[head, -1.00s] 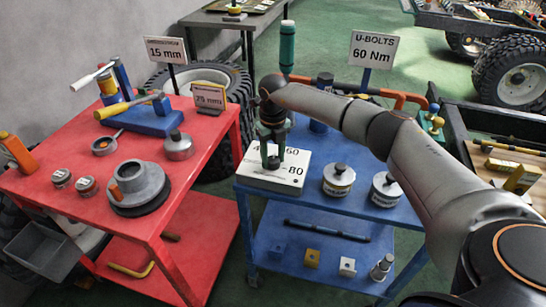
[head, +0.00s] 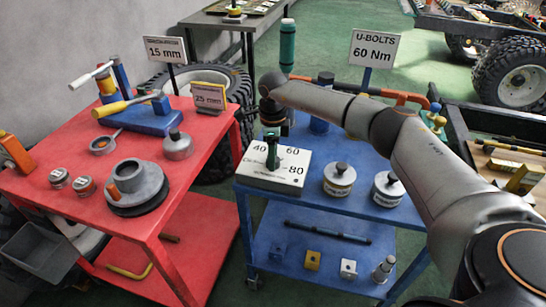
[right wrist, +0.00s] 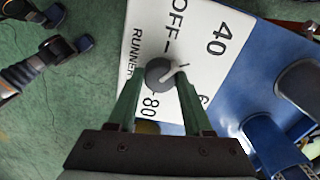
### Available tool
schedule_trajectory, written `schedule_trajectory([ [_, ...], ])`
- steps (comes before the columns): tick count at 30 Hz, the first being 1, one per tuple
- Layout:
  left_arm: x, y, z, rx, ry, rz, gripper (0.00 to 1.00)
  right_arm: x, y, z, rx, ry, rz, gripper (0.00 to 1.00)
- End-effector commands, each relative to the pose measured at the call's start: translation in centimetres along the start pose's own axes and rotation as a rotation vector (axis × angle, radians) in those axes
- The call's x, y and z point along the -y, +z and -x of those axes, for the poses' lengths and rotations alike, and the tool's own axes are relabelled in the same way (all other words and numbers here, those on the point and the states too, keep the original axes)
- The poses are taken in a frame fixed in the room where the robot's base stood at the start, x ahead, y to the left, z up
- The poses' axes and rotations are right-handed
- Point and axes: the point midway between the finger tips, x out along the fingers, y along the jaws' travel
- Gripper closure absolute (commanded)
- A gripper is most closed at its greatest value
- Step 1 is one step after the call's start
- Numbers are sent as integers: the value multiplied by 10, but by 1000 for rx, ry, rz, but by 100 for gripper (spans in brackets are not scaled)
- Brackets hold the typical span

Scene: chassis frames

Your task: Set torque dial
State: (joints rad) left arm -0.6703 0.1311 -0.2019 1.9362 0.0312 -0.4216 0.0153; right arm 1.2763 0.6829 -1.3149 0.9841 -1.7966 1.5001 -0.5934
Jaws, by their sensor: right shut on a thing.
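The torque dial is a white box (head: 293,178) on the blue cart's top, marked 40, 60 and 80. My right gripper (head: 272,160) stands over it, fingers down. In the right wrist view, the grey knob (right wrist: 160,72) sits between the green fingers of the gripper (right wrist: 160,90), which is shut on it. OFF shows beside the 40 on the white face (right wrist: 195,60), and part of the 60 is hidden by a finger. A sign (head: 374,47) behind reads U-BOLTS 60 Nm. My left gripper is out of view.
Two round silver weights with black knobs (head: 340,182) stand right of the dial box. A red cart (head: 75,215) with tools stands at left, a small gap away.

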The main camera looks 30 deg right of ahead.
Motion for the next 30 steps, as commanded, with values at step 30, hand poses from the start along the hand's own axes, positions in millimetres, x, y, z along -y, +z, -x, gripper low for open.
schedule_trajectory([
  [30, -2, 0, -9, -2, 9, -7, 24, 0, 0, 0, -1, 0, 628, 100],
])
